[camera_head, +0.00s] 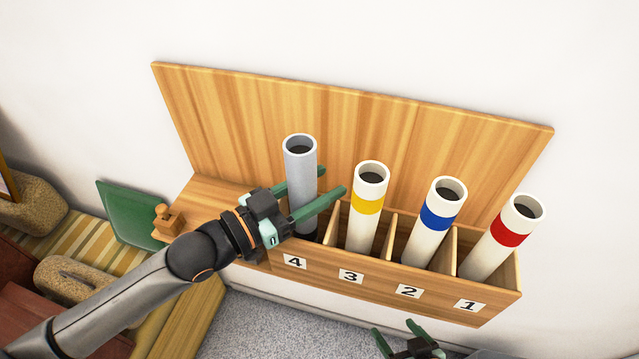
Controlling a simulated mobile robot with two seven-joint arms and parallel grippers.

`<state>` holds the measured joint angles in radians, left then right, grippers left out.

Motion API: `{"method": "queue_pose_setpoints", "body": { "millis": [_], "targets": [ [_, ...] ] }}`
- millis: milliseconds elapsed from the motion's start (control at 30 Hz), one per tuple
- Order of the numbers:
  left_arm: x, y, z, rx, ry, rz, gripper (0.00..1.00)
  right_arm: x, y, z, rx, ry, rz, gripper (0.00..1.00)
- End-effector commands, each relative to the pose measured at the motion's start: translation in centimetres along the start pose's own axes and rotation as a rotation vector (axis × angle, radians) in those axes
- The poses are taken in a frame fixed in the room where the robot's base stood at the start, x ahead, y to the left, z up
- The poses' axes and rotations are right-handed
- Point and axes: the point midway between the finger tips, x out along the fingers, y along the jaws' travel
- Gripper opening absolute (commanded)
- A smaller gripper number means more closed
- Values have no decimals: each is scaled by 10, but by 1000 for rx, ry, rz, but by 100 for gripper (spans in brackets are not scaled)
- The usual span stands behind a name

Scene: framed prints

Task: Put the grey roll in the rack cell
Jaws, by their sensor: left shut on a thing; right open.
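The grey roll (301,165) stands nearly upright at the left end of the wooden rack (380,281), in or over the cell labelled 4. My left gripper (318,193) is shut on the grey roll, with one green finger on each side of it. The roll's lower end is partly hidden by the front finger and the rack's front wall, so I cannot tell how deep it sits. My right gripper (408,336) is open and empty at the bottom edge, below and in front of the rack.
White rolls with a yellow band (369,180), a blue band (434,218) and a red band (507,233) stand in cells 3, 2 and 1. A wooden backboard (330,110) rises behind. A wooden stamp-like block (167,220) and a green panel (135,215) are at left.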

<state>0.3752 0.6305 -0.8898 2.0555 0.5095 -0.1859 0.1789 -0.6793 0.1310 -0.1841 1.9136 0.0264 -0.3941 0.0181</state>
Motion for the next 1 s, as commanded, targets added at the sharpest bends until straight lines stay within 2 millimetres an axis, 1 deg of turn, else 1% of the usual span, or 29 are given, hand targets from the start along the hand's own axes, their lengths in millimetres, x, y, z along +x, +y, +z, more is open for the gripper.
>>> {"method": "queue_pose_setpoints", "body": {
  "millis": [167,300,333,500,600,833,933,1000],
  "targets": [
    [0,0,-1,0,2,0,0,0,0,0,0,0,0,88],
    [0,0,4,0,2,0,0,2,0,2,0,0,0,88],
    [0,0,4,0,1,0,54,2,0,2,0,0,0,88],
    [0,0,3,0,1,0,73,1,0,1,0,0,0,88],
    [0,0,3,0,1,0,83,1,0,1,0,0,0,88],
    [0,0,2,0,1,0,83,1,0,1,0,1,0,88],
    [0,0,-4,0,1,0,83,-1,0,-2,0,1,0,88],
    [-8,0,0,-1,0,-1,83,1,0,0,0,1,0,88]
  ]
}}
